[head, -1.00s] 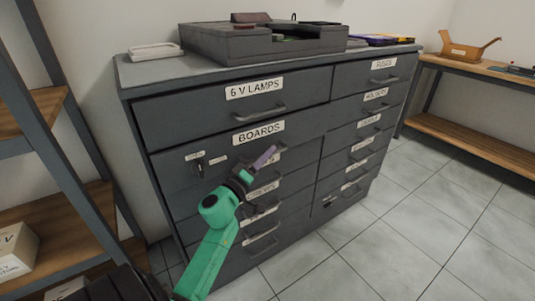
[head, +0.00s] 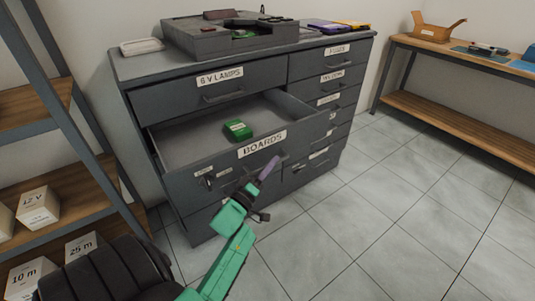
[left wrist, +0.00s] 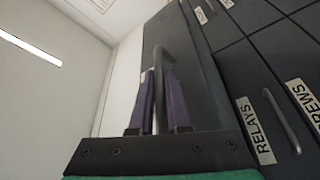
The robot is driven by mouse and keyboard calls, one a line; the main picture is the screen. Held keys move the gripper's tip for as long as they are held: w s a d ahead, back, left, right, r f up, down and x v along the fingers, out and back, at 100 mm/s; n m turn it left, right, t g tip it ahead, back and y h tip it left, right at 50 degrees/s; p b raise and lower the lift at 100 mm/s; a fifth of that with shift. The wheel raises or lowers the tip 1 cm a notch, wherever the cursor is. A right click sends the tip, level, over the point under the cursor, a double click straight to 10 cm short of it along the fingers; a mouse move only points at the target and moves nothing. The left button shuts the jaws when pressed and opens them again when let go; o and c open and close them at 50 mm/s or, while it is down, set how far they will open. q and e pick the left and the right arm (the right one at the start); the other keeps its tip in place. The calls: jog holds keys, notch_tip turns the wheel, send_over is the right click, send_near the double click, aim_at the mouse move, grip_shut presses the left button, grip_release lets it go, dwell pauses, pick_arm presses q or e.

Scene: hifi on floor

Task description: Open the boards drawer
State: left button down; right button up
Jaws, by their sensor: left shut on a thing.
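The boards drawer (head: 205,150) of the grey cabinet is pulled well out, with its label on the front, and I can see into it. A small green box-like object (head: 238,130) lies inside on the drawer floor; the rest of the visible floor is bare. My left gripper (head: 269,167) is at the drawer front, below the label. In the left wrist view its purple fingers (left wrist: 160,95) are shut around the bar handle (left wrist: 161,65). The gripper partly hides the handle in the head view. My right gripper is not in view.
The 6 V lamps drawer (head: 219,89) above and the right column of drawers are shut. A shelf with labelled boxes (head: 38,207) stands at the left. A wooden bench (head: 455,113) stands at the right. The tiled floor (head: 400,210) in front is clear.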

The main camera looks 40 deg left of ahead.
pick_arm(q)
jog(key=shift+s+d+p, duration=0.25)
jog(key=shift+d+p, duration=0.05)
jog(key=shift+d, duration=0.55)
jog(key=shift+s+d+p, duration=0.25)
jog(key=shift+d+p, duration=0.05)
jog(key=shift+d, duration=0.55)
jog(key=c, duration=0.9)
grip_release()
jog(key=v, duration=1.4)
jog(key=shift+s+f, duration=0.1)
jog(key=shift+s, duration=0.2)
jog(key=shift+f, duration=0.1)
